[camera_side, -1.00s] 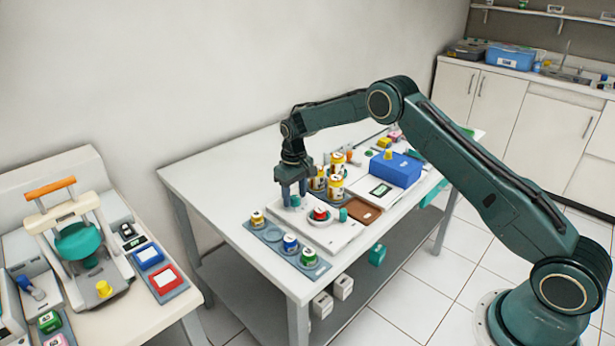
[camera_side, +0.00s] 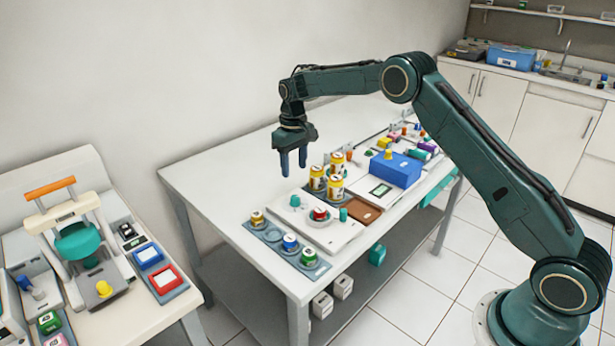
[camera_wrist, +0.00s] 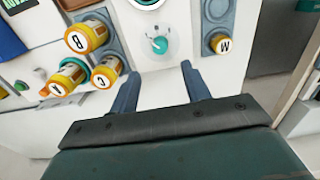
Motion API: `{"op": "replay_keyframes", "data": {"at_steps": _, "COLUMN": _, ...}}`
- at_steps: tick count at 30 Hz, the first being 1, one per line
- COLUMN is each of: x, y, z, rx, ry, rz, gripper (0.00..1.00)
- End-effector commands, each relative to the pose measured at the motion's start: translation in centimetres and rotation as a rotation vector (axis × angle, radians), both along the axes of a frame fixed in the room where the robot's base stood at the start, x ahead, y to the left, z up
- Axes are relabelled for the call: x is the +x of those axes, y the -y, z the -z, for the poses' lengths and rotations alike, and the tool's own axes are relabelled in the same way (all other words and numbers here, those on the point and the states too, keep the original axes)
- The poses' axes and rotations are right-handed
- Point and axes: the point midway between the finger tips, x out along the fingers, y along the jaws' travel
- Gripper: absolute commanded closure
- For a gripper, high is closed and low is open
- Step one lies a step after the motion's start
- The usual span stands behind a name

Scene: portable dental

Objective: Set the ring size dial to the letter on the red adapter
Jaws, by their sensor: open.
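The ring size dial is a small teal knob (camera_side: 295,200) on the white panel (camera_side: 335,238). In the wrist view the dial (camera_wrist: 160,45) has a light pointer line and small marks around it, too small to read. The red adapter (camera_side: 320,213) sits upright in a round seat on the same panel; its letter is unreadable. In the wrist view only its edge shows at the top. My gripper (camera_side: 294,171) hangs above the dial, open and empty, fingers pointing down. In the wrist view the open gripper (camera_wrist: 158,70) has nothing between its fingers.
Yellow-topped canisters (camera_side: 336,188) stand close beside the panel, lettered A, B and C in the wrist view. A grey tray (camera_side: 271,234) holds yellow, blue and green adapters in front. A blue box (camera_side: 396,169) stands to the right. The table's back left is clear.

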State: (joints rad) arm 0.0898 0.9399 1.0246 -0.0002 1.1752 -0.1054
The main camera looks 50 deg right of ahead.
Motion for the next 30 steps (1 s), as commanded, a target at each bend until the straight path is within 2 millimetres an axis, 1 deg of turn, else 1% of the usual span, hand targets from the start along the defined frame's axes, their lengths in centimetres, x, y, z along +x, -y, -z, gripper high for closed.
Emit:
{"op": "replay_keyframes", "data": {"at_steps": 1, "x": 0.0, "y": 0.0, "z": -0.9, "rx": 0.0, "ry": 0.003, "rz": 0.0, "gripper": 0.53}}
{"op": "replay_keyframes", "data": {"at_steps": 3, "x": 0.0, "y": 0.0, "z": -1.8, "rx": 0.0, "ry": 0.003, "rz": 0.0, "gripper": 0.53}}
{"op": "replay_keyframes", "data": {"at_steps": 9, "x": 0.0, "y": 0.0, "z": -3.5, "rx": 0.0, "ry": 0.002, "rz": 0.0, "gripper": 0.53}}
{"op": "replay_keyframes", "data": {"at_steps": 13, "x": 0.0, "y": 0.0, "z": -3.8, "rx": 0.0, "ry": 0.001, "rz": 0.0, "gripper": 0.53}}
{"op": "replay_keyframes", "data": {"at_steps": 24, "x": 0.0, "y": 0.0, "z": -4.0, "rx": 0.0, "ry": 0.002, "rz": 0.0, "gripper": 0.53}}
{"op": "replay_keyframes", "data": {"at_steps": 28, "x": -0.3, "y": -0.1, "z": -4.7, "rx": -0.001, "ry": 0.009, "rz": 0.0, "gripper": 0.53}}
{"op": "replay_keyframes", "data": {"at_steps": 30, "x": -0.7, "y": -0.2, "z": -5.5, "rx": -0.002, "ry": 0.017, "rz": 0.0, "gripper": 0.53}}
